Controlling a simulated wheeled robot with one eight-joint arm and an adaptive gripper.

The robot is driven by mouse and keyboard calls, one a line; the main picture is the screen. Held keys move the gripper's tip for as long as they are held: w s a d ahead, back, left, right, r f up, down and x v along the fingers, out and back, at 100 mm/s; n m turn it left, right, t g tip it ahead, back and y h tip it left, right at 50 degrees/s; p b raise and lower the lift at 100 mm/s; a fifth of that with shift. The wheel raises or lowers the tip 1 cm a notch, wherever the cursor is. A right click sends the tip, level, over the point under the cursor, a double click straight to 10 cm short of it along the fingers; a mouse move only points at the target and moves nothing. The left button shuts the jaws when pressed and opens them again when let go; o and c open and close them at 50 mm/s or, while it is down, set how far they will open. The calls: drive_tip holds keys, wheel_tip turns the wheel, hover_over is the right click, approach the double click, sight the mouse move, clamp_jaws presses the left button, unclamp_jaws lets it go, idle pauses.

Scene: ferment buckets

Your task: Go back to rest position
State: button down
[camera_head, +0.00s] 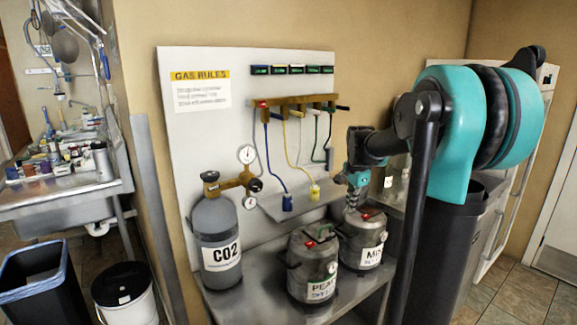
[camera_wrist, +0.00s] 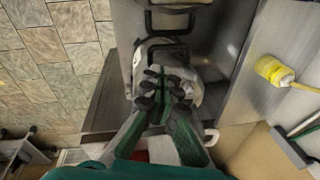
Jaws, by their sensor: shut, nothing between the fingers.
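My gripper (camera_wrist: 160,75) is shut and empty in the wrist view, its fingertips together over the lid area of a grey bucket. In the head view, my gripper (camera_head: 353,203) hangs from the teal and black arm, just above or at the rear of the right-hand bucket (camera_head: 362,240), whose label is partly readable. I cannot tell whether the fingers touch that bucket. A second grey bucket (camera_head: 312,265) with a red tab on its lid stands to its left on the steel bench.
A grey CO2 cylinder (camera_head: 218,235) with gauges stands on the left of the steel bench (camera_head: 262,300). A panel (camera_head: 200,130) behind carries coloured hoses, and a yellow connector (camera_wrist: 275,71) shows in the wrist view. A white bucket (camera_head: 125,295) and a bin (camera_head: 40,285) stand on the floor.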

drive_tip(key=s+a+f+n+t, duration=0.1)
drive_tip(key=s+f+n, duration=0.5)
drive_tip(key=s, duration=0.7)
drive_tip(key=s+a+f+n+t, duration=0.1)
drive_tip(key=s+f+n, duration=0.6)
drive_tip(key=s+f, duration=0.3)
drive_tip(key=s, duration=0.3)
drive_tip(key=shift+s+a+f, duration=0.2)
drive_tip(key=shift+s+f, duration=0.2)
